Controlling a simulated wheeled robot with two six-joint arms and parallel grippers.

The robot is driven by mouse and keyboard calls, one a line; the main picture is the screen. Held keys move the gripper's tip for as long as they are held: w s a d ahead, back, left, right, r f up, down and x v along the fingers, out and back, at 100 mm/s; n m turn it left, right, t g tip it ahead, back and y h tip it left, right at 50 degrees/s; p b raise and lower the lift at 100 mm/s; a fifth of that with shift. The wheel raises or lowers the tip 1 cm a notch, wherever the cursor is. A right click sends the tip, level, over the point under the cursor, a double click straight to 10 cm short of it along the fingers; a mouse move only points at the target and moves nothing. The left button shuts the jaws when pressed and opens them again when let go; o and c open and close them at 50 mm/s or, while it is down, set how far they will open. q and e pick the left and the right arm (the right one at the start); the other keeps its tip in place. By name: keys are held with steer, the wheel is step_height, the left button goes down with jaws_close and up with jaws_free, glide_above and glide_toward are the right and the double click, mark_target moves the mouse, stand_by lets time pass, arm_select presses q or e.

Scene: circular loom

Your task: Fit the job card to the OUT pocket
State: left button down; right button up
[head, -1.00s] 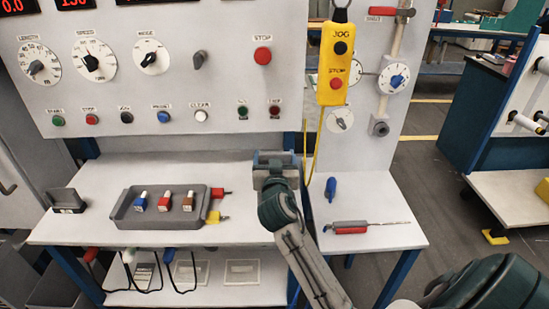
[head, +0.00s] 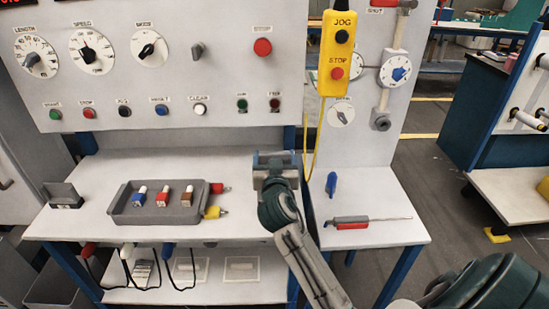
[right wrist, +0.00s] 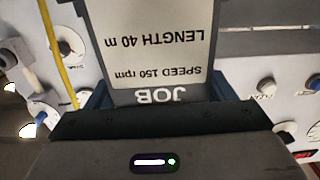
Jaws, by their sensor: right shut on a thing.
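My right gripper (head: 275,160) is in front of the machine, above the table, seen from behind in the head view. In the right wrist view it is shut on the job card (right wrist: 155,40), a grey holder with a white sheet. The sheet reads JOB, SPEED 150 rpm and LENGTH 40 m, upside down in that view. The card is mostly hidden behind the gripper in the head view. I cannot pick out an OUT pocket by its label in either view. My left gripper is not in view.
A grey tray (head: 120,217) with several coloured bobbin-like pieces and a small dark stand (head: 65,194) are on the table (head: 250,228). A yellow pendant (head: 337,55) hangs to the right of my gripper. A red-handled tool (head: 350,222) lies on the right shelf.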

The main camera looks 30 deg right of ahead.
steer(key=shift+f+b, duration=1.2)
steer(key=shift+f, duration=0.25)
steer(key=o, duration=1.1)
steer(key=shift+r, duration=0.15)
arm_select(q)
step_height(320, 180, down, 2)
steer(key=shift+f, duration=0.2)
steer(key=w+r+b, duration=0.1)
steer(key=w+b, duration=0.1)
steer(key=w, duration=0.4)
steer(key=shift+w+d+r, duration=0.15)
arm_select(e)
steer(key=shift+v, duration=5.45)
